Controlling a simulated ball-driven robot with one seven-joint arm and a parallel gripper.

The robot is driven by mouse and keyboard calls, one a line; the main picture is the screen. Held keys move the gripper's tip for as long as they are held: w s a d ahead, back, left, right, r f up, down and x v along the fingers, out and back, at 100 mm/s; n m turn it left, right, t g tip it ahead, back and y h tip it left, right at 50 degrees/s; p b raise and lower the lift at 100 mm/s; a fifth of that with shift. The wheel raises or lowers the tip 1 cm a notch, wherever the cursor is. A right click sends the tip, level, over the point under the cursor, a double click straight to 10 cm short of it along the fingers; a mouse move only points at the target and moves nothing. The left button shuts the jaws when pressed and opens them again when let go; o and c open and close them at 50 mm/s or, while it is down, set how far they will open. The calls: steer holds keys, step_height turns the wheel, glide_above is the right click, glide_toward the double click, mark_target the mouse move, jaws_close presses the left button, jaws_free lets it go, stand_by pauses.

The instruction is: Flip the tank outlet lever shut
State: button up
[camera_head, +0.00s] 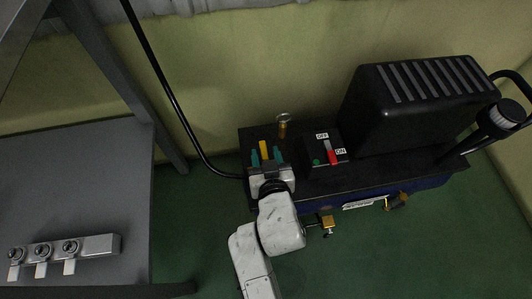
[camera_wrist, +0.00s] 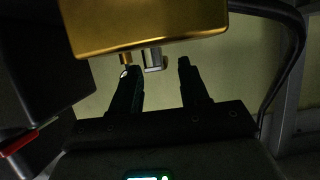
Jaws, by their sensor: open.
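My gripper (camera_head: 266,155) is above the left end of the black-topped tank (camera_head: 250,136), with its two fingers apart. A yellow lever-like piece (camera_head: 264,148) shows between the fingers in the head view. In the wrist view a broad gold-coloured plate (camera_wrist: 150,25) is close at the top, with a short brass stub and a silver stub below it. My open gripper (camera_wrist: 158,68) is just below and beside these. I cannot tell whether the fingers touch the plate. The lever's base and pivot are hidden.
A brass fitting with a round top (camera_head: 284,122) stands behind my gripper. A red switch (camera_head: 332,156) marked OFF and ON is to the right, before a black ribbed housing (camera_head: 415,105). A black hose (camera_head: 165,85) and a grey table (camera_head: 75,190) are to the left.

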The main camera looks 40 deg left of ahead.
steer(key=p+v, duration=0.4)
steer(key=v, duration=0.6)
steer(key=shift+s+d, duration=0.1)
